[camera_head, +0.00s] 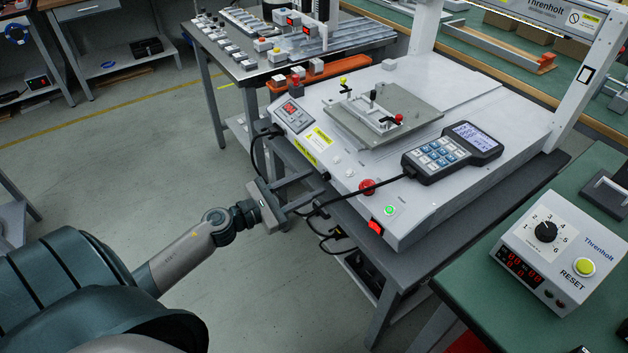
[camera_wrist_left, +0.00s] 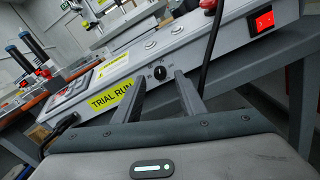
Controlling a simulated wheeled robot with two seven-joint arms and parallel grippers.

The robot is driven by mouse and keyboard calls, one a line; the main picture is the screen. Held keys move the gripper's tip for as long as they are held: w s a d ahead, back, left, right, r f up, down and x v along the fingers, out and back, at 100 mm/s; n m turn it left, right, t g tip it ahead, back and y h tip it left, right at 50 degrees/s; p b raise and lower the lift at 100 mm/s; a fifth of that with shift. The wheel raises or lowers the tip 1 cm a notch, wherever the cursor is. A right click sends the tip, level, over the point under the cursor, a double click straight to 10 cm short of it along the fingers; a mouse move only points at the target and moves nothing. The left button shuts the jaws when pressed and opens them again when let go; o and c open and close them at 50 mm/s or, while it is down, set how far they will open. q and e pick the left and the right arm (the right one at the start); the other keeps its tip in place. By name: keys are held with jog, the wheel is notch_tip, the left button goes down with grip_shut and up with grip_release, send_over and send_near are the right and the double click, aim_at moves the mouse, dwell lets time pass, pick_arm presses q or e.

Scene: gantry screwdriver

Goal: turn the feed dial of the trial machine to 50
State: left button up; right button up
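The trial machine (camera_head: 450,195) is a white gantry bench unit with a yellow label, which reads "TRIAL RUN" in the left wrist view (camera_wrist_left: 112,96). A small black dial (camera_wrist_left: 160,73) sits on its sloped front panel, right of that label. Its scale and setting are too small to read. My left gripper (camera_head: 318,183) is in front of this panel, with its fingers pointing at it. The fingers are spread open, and in the wrist view the dial appears between and beyond the tips, seemingly not gripped. In the head view the dial cannot be made out. My right gripper is not in view.
A handheld pendant (camera_head: 452,152) lies on the machine, its cable hanging past the front edge near my left gripper. A red button (camera_head: 367,187) and red rocker switch (camera_head: 376,227) are to the right. A separate control box (camera_head: 560,250) with a numbered black knob stands on the green bench.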

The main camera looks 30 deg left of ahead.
pick_arm(q)
jog(key=shift+x, duration=1)
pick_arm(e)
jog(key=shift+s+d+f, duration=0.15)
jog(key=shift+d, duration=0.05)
pick_arm(q)
grip_shut()
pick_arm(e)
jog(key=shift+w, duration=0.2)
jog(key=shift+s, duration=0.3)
